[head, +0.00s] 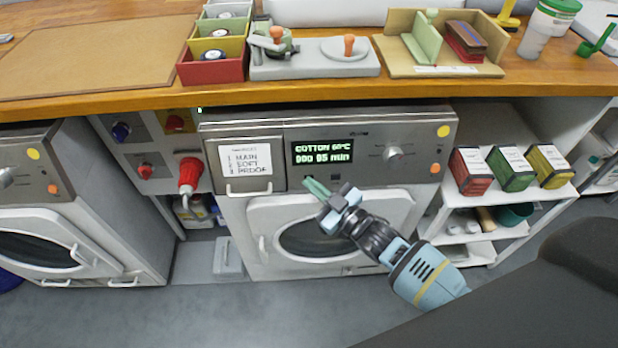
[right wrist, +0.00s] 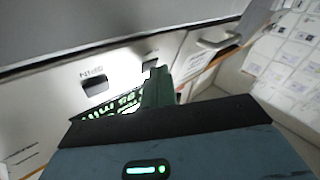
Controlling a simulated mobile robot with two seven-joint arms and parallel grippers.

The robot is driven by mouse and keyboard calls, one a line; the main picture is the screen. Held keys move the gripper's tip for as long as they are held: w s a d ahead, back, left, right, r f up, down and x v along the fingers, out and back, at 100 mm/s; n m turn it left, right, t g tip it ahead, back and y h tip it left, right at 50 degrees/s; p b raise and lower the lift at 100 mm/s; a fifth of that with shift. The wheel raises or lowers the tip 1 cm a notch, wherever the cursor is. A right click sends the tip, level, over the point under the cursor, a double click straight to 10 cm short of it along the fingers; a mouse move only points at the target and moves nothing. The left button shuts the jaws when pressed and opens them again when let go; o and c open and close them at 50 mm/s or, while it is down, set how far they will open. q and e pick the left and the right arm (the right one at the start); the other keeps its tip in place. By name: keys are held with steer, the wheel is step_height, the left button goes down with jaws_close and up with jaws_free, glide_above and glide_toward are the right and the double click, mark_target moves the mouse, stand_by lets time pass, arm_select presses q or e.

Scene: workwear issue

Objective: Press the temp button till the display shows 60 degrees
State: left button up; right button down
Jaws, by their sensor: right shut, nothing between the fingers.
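The washing machine's display (head: 323,152) is lit green and shows a "COTTON" line with a temperature; its digits are blurred and look like 60°C. A minutes line is below. My right gripper (head: 313,187) is shut and empty, its green fingertips at the panel just below the display. In the right wrist view, the fingers (right wrist: 160,88) cover part of the display (right wrist: 112,104). A dark button (right wrist: 150,64) is close by the fingertips; its label is unreadable and contact cannot be told. Another dark button (right wrist: 95,84) is marked SPIN, upside down. My left gripper is not in view.
A knob (head: 393,153) is right of the display, and a labelled drawer (head: 247,162) is left. The round door (head: 385,208) is below. A wooden counter (head: 130,97) overhangs the machine. Shelves with red, green and yellow boxes (head: 513,169) stand right.

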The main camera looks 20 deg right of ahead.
arm_select(q)
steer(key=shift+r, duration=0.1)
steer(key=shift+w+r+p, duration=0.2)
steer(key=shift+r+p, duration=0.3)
steer(key=shift+p, duration=0.05)
arm_select(e)
steer(key=shift+s+a+r, duration=0.2)
steer(key=shift+s+r, duration=0.05)
steer(key=shift+s, duration=0.45)
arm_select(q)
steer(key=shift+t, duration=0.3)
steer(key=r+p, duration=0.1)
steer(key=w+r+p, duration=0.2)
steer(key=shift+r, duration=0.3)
arm_select(e)
steer(key=s, duration=0.1)
steer(key=s+a+r, duration=0.1)
steer(key=s, duration=0.2)
steer(key=shift+s+a+r, duration=0.15)
steer(key=shift+s+r, duration=0.1)
steer(key=shift+s, duration=0.05)
steer(key=shift+s, duration=0.1)
stand_by(0.4)
